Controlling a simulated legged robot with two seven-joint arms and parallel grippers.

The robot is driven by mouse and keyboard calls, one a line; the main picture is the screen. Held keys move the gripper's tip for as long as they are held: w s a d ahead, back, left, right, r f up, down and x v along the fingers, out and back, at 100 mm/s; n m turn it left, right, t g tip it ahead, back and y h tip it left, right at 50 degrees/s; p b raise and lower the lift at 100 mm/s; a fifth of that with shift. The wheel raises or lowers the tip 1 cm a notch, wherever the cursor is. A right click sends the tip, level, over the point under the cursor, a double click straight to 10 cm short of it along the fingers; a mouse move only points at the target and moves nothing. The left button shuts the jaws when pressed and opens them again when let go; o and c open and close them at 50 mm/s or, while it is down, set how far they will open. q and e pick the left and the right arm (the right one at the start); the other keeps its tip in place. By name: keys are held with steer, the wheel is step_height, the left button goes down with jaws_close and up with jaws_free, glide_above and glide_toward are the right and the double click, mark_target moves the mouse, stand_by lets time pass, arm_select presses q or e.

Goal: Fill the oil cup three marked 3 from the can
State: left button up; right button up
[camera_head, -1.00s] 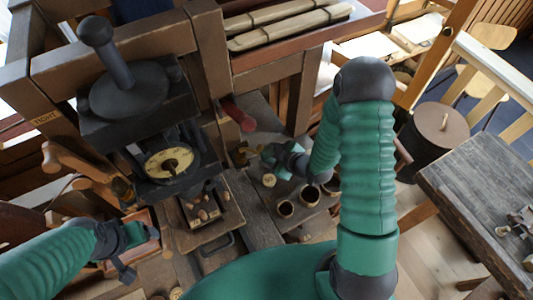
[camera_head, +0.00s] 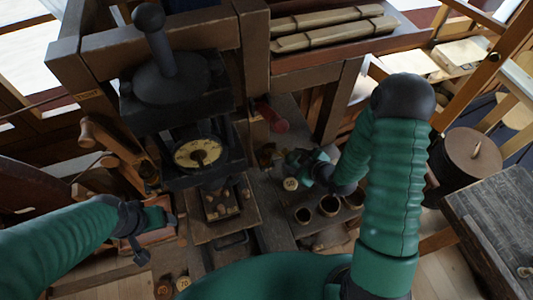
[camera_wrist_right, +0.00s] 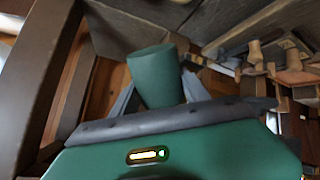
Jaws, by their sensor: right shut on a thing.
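My right gripper (camera_head: 308,166) is shut on a dark green tapered vessel, apparently the can (camera_wrist_right: 156,74), which stands between its grey fingers in the right wrist view. In the head view the gripper is behind the row of cups, and the can is hard to make out. Three dark-filled round cups stand in a row: a left one (camera_head: 303,215), a middle one (camera_head: 329,206) and a right one (camera_head: 354,200), partly beside my right arm. I cannot read which is marked 3. My left gripper (camera_head: 156,238) is open over a reddish wooden box at the lower left.
A pale round disc (camera_head: 291,184) lies near the right gripper. A brown drum (camera_head: 468,160) stands at the right.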

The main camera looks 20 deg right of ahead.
mark_target(300, 155)
steer(key=shift+a+r, duration=0.1)
steer(key=shift+a, duration=0.15)
steer(key=shift+s+d+t+b, duration=0.1)
steer(key=shift+d+t+b, duration=0.2)
steer(key=shift+b, duration=0.2)
steer(key=shift+s+d+r+m+t+y+b, duration=0.2)
steer(key=shift+d+m+t+y+b, duration=0.1)
steer(key=shift+t+y+b, duration=0.3)
steer(key=shift+s+d+r+m+t+y+b, duration=0.1)
steer(key=shift+d+r+m+t+y+b, duration=0.2)
steer(key=shift+b, duration=0.35)
steer(key=shift+s+d+r+t+y+b, duration=0.15)
steer(key=shift+t+y+b, duration=0.25)
steer(key=shift+b, duration=0.2)
steer(key=shift+s+r+m+t+y+b, duration=0.2)
steer(key=shift+r+m+t+y+b, duration=0.3)
steer(key=shift+t+b, duration=0.5)
steer(key=shift+s+d+r+m+t+y+b, duration=0.15)
steer(key=shift+d+r+m+t+y+b, duration=0.2)
steer(key=shift+b, duration=0.75)
steer(key=shift+d+r+t, duration=0.1)
steer(key=shift+r+t, duration=0.05)
steer(key=shift+t, duration=0.1)
arm_select(q)
steer(key=s+x, duration=0.2)
steer(key=x, duration=0.6)
steer(key=shift+f, duration=0.6)
steer(key=shift+a, duration=0.1)
